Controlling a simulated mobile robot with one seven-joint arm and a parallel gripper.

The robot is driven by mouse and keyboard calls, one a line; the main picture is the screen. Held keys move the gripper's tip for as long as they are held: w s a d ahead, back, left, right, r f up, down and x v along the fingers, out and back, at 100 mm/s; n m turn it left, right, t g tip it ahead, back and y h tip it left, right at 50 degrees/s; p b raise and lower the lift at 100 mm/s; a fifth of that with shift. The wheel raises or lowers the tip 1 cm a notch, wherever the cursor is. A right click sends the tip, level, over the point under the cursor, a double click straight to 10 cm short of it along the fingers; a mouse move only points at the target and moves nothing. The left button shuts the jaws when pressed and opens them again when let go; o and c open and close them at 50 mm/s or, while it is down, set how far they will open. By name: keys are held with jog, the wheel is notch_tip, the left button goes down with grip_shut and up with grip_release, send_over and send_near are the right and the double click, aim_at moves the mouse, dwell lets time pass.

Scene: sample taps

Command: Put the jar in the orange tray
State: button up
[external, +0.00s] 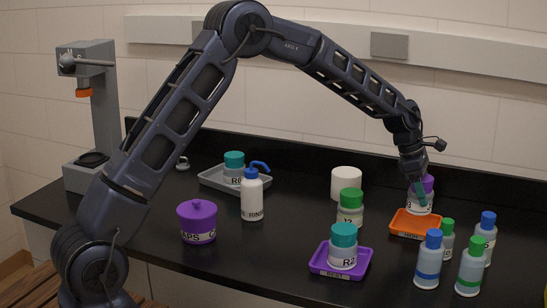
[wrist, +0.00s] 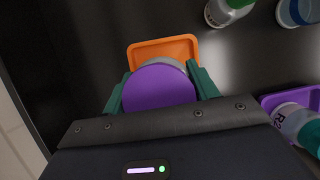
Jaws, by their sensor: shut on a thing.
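The jar (external: 420,204) has a purple lid and a pale body with a label. My gripper (external: 420,190) is shut on it from above, and the jar looks upright. The orange tray (external: 400,229) is at the right of the counter, with the jar at its back part in the external view. I cannot tell whether the jar touches the tray floor. In the wrist view, the purple lid (wrist: 158,90) sits between the green fingers of my gripper (wrist: 160,86). The orange tray (wrist: 165,46) shows beyond it, partly hidden by the jar.
A purple tray (external: 316,266) holds a teal-lidded jar (external: 343,245). A green-lidded jar (external: 350,207) and a white container (external: 346,181) stand left of the orange tray. Several bottles (external: 428,260) stand close in front and right. A grey tray (external: 211,178) and purple pot (external: 197,221) are farther left.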

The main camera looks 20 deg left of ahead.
jog(key=shift+f, duration=2.45)
jog(key=shift+f, duration=0.2)
jog(key=o, duration=1.1)
jog(key=shift+c, duration=0.2)
